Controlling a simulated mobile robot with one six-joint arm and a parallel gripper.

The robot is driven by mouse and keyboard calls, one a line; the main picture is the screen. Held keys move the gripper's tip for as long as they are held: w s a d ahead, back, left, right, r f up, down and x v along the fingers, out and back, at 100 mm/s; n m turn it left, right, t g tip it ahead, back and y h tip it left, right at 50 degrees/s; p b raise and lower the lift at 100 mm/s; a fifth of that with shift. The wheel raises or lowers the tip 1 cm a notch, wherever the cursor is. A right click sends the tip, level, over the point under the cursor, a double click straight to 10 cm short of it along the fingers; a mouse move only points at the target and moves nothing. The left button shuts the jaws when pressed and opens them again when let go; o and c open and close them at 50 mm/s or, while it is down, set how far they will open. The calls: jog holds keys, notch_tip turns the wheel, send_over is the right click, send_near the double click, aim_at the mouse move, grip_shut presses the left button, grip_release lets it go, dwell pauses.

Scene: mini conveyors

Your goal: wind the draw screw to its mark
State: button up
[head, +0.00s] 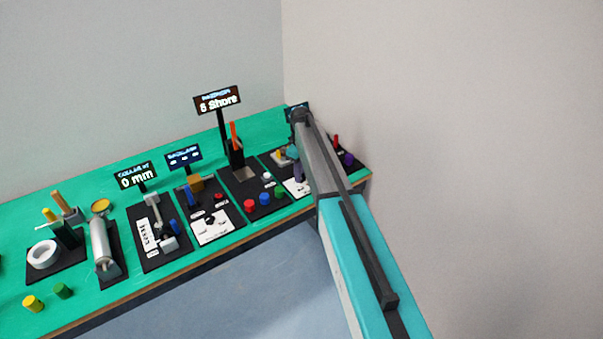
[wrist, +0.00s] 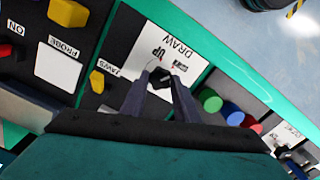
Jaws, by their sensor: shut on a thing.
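In the wrist view, the draw screw's small dark knob (wrist: 160,77) stands on a white plate (wrist: 184,65) lettered DRAW and UP. My gripper (wrist: 160,84) is shut on this knob, with its two grey-blue fingers on either side. The fingers hide part of the knob and the printing around it, and I cannot read the screw's setting against its mark. In the head view, my gripper (head: 298,172) is low over the station near the bench's right end, largely behind my arm. The knob cannot be made out there.
Beside the plate are a yellow knob (wrist: 97,82) by the JAWS label and a white PROBE pad (wrist: 58,66). Green (wrist: 210,100), blue (wrist: 232,113) and red pieces stand on its other side. Other stations and sign posts line the green bench (head: 20,205) leftward. A wall rises behind.

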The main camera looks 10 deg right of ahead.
jog(key=shift+o, duration=0.2)
jog(key=shift+f+m+b, duration=0.1)
jog(key=shift+m+b, duration=1.2)
jog(key=shift+m, duration=0.3)
jog(key=shift+m+b, duration=1.15)
jog(key=shift+m, duration=1.35)
jog(key=o, duration=1)
jog(key=shift+o, duration=0.2)
jog(key=shift+r, duration=0.2)
notch_tip(320, 180, up, 14)
jog(key=b, duration=0.3)
jog(key=shift+f+b, duration=0.2)
jog(key=shift+b, duration=0.2)
